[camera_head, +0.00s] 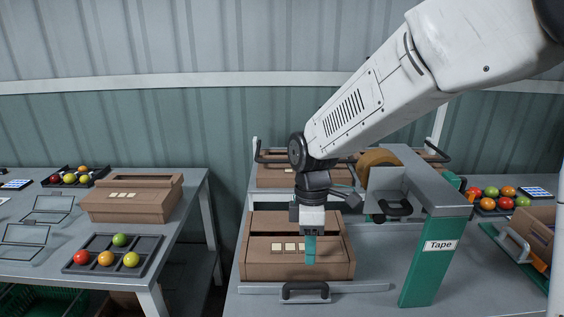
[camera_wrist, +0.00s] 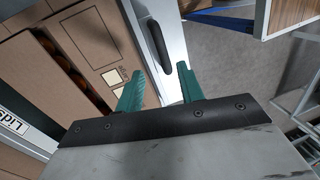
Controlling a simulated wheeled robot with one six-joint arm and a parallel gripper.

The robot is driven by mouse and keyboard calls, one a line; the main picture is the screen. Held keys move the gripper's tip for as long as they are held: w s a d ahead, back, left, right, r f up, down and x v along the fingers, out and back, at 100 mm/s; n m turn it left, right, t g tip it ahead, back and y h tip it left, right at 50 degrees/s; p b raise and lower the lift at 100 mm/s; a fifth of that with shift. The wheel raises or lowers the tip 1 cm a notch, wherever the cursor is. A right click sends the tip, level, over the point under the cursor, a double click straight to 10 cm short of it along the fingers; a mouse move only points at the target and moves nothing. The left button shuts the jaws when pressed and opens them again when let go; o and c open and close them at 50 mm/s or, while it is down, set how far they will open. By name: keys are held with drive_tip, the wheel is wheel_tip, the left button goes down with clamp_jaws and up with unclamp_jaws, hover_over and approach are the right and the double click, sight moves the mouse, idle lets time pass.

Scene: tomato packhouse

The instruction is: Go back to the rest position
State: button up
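My gripper (camera_head: 310,262) points down over the front brown carton (camera_head: 262,270) on the right bench, in front of its cream labels. In the wrist view its two green fingers (camera_wrist: 158,88) stand apart with nothing held between them. The wrist view also shows brown carton flaps (camera_wrist: 95,25) close by, with a dark gap at left. I cannot tell whether the fingers touch the carton. My arm reaches in from the upper right and is bent down at the wrist.
A green and grey tape machine (camera_head: 418,262) stands just right of my gripper. A black handle (camera_head: 305,291) sits in front of the carton. Another carton (camera_head: 275,176) is behind. The left table holds a carton (camera_head: 125,204) and a tomato tray (camera_head: 92,243). A floor gap separates the benches.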

drive_tip(key=s+m, duration=0.1)
drive_tip(key=s+d+m, duration=0.1)
drive_tip(key=shift+s+d+f+m+g, duration=0.15)
drive_tip(key=shift+m+g, duration=0.15)
drive_tip(key=s+d+r+m+t, duration=0.2)
drive_tip(key=s+d+r+m, duration=0.4)
drive_tip(key=s+d+m, duration=0.1)
drive_tip(key=s+d+r+m+t, duration=0.2)
drive_tip(key=s+d+r+m, duration=0.3)
drive_tip(key=s+d, duration=0.5)
drive_tip(key=shift+s+d+r+m, duration=0.15)
drive_tip(key=shift+s+r+m, duration=0.25)
drive_tip(key=shift+s+m, duration=0.6)
